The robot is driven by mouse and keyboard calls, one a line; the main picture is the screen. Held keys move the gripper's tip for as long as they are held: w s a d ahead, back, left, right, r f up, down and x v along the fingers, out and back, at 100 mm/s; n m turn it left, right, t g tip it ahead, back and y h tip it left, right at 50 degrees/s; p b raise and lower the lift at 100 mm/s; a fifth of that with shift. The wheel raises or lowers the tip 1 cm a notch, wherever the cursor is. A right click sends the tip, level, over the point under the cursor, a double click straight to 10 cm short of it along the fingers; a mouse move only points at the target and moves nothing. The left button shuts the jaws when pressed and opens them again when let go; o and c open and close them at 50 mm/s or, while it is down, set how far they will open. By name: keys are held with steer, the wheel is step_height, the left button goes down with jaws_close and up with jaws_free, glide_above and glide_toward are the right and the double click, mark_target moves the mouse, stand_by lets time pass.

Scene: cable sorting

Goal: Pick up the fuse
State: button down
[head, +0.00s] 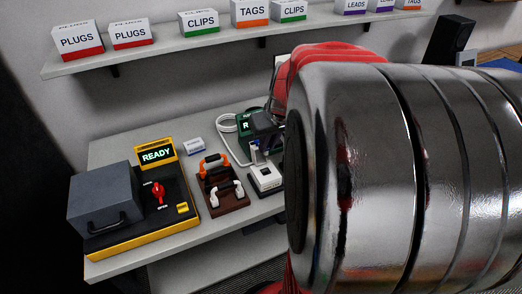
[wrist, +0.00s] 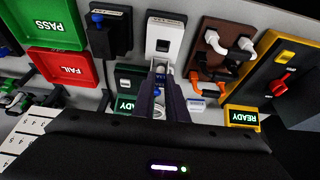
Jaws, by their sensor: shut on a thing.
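My gripper (wrist: 158,82) is shut on a small pale and blue piece, which I take to be the fuse (wrist: 157,70); the fingers hide most of it. In the wrist view it is held at the near end of a white block (wrist: 165,38) with a dark window. I cannot tell whether the fuse touches the block.
A brown rack (head: 226,204) with orange and white handles stands left of the block. A yellow-based READY station (head: 130,236) with a grey box is further left. A green device (wrist: 128,82) is close beside my fingers. Green PASS (wrist: 50,25) and red FAIL (wrist: 52,68) bins lie left.

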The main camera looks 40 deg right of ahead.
steer(key=shift+r, duration=0.85)
steer(key=shift+r, duration=0.1)
steer(key=shift+r, duration=1.4)
steer(key=shift+f, duration=0.1)
